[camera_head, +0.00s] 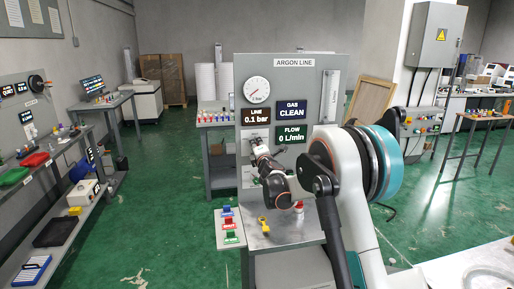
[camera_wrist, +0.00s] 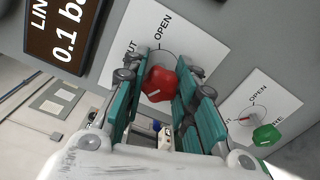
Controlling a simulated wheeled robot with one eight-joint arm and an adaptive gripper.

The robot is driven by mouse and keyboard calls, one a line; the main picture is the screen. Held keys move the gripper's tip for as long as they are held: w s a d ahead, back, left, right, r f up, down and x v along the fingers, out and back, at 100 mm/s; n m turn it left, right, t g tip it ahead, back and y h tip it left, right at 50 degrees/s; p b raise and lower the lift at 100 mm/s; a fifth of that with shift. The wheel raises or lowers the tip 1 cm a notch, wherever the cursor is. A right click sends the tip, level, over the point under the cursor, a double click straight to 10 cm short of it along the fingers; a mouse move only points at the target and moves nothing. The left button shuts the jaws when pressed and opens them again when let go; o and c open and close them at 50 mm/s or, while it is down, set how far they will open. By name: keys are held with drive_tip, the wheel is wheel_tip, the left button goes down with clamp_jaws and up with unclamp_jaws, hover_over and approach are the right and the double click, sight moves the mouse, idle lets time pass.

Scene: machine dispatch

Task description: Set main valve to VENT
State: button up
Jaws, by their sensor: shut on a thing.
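The argon line panel (camera_head: 290,75) stands ahead, with a gauge and lit displays reading line 0.1 bar, gas CLEAN and flow 0 L/min. My gripper (camera_wrist: 161,72) is at the panel's lower left, its teal fingers on either side of a red valve knob (camera_wrist: 160,86) and shut on it. The knob has a white mark. Its plate shows OPEN and part of another word ending in UT; my fingers hide the rest, so I cannot read its setting. In the head view my gripper (camera_head: 257,146) hides the knob.
A green knob (camera_wrist: 266,135) on its own plate sits to the right in the wrist view, close to my right finger. Below the panel, a metal table (camera_head: 285,235) bears a yellow item (camera_head: 264,226) and a red-capped item (camera_head: 298,206). Coloured blocks (camera_head: 229,224) stand at its left.

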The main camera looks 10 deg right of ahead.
drive_tip(key=o, duration=1.1)
drive_tip(key=s, duration=1.2)
